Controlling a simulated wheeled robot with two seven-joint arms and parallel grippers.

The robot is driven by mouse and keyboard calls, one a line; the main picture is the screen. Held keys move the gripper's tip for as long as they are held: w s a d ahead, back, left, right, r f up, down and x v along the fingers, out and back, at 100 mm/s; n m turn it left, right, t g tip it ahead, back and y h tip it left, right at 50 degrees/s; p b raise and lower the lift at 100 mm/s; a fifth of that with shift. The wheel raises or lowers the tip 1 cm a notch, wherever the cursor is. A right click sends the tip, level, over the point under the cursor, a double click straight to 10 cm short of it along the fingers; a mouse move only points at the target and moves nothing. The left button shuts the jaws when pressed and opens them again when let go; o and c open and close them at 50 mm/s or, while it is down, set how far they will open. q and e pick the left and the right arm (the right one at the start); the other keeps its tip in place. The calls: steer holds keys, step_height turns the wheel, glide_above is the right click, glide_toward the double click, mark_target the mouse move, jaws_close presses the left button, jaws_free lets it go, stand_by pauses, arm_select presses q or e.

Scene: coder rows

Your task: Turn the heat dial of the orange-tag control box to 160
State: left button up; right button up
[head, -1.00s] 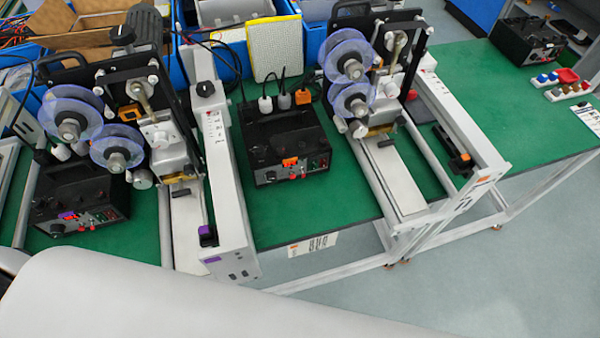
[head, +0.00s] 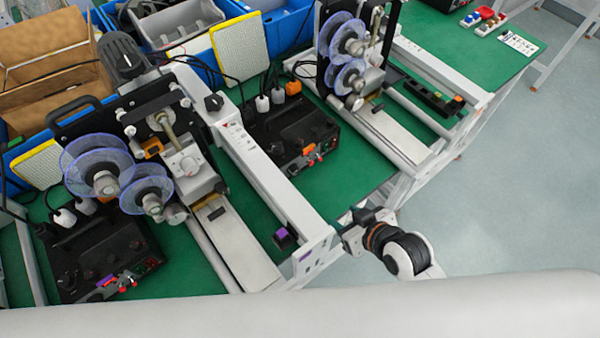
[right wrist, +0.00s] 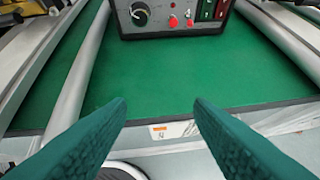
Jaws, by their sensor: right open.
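The orange-tag control box (head: 290,128) is black and sits on the green bench between two reel machines in the head view. Its orange tag (head: 309,149) is on the front edge, and its dial is too small to read there. In the right wrist view a black control box front (right wrist: 175,30) shows a round dial (right wrist: 140,13) with light marks around it and red buttons; its top is cut off and no tag shows. My right gripper (right wrist: 160,106) is open and empty, short of the box and near the bench's front edge. It also shows in the head view (head: 348,222). My left gripper is out of view.
A purple-tag control box (head: 105,255) stands at the left. A white rail (head: 265,180) runs along the left of the orange-tag box, and a reel machine (head: 350,65) stands beyond its right side. Bare green bench (right wrist: 160,80) lies before the box.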

mark_target(297, 173)
steer(key=w+a+r+t+y, duration=0.1)
steer(key=w+a+r+n+t+y, duration=0.1)
steer(key=r, duration=0.1)
steer(key=shift+w+a+r, duration=0.1)
steer(key=shift+a+r, duration=0.1)
steer(key=shift+a, duration=0.1)
steer(key=shift+t+y, duration=0.4)
steer(key=x, duration=0.7)
steer(key=p+x, duration=0.1)
steer(key=x, duration=0.3)
steer(key=shift+w+a+r, duration=0.15)
steer(key=shift+a+r, duration=0.1)
steer(key=shift+r, duration=0.1)
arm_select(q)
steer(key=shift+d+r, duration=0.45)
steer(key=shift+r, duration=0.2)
arm_select(e)
steer(key=shift+x, duration=0.85)
steer(key=shift+d, duration=0.1)
steer(key=shift+c, duration=0.2)
steer(key=c, duration=1)
